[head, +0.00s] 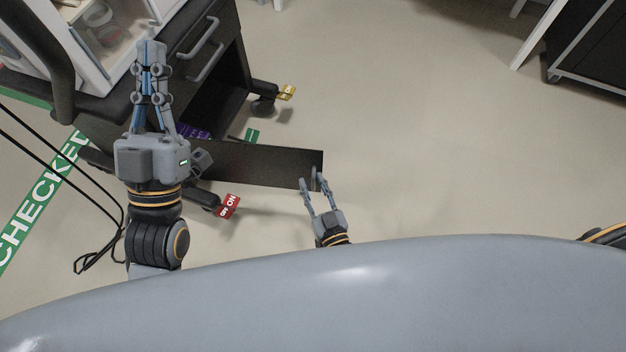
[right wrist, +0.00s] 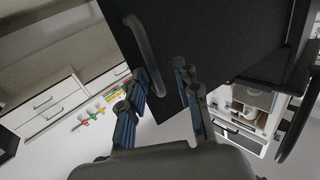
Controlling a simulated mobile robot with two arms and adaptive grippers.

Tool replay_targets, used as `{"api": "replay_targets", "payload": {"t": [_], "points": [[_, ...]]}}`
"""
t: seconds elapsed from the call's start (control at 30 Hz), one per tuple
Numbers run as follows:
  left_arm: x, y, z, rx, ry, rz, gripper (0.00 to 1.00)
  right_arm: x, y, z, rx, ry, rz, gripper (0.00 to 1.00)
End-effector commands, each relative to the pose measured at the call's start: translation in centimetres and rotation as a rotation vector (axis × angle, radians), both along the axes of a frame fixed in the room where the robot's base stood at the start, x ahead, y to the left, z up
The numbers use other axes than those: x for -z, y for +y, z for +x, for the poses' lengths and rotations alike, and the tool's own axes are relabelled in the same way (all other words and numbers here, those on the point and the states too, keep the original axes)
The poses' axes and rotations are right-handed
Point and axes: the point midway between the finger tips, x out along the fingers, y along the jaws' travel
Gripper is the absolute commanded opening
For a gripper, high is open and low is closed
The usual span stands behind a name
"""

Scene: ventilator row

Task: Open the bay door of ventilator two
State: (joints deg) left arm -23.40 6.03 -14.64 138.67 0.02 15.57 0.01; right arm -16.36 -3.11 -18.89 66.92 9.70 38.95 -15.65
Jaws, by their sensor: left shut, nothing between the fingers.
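The black bay door (head: 265,163) of the cart stands swung out to the right, its open compartment (head: 215,110) showing behind it. My right gripper (head: 311,178) is at the door's free end, its fingers spread. In the right wrist view the dark door panel (right wrist: 215,40) fills the upper middle, with its bar handle (right wrist: 143,55) just beyond the spread fingers (right wrist: 165,88). I cannot tell whether a finger touches the door. My left gripper (head: 151,45) is shut and empty, over the cart's left part beside the drawer handles.
Two drawer handles (head: 203,62) are above the compartment. Black cables (head: 95,255) lie on the floor at left. Open floor (head: 420,130) lies right of the door. A dark cabinet (head: 590,55) stands at upper right.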

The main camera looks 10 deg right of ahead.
Motion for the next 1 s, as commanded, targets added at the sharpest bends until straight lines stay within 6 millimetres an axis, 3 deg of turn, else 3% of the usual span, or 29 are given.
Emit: {"api": "replay_targets", "payload": {"t": [0.17,0.6,1.0], "points": [[0.0,0.0,0.0,-0.001,0.000,0.001,0.00,-1.5,0.0,0.0,0.001,-0.003,0.002,0.32],[0.0,0.0,0.0,-0.001,0.000,0.000,0.00,-8.3,0.1,0.0,-0.001,-0.003,0.001,0.32],[0.0,0.0,0.0,-0.001,0.000,0.000,0.00,-9.9,0.2,0.1,-0.003,-0.001,0.000,0.32]]}}
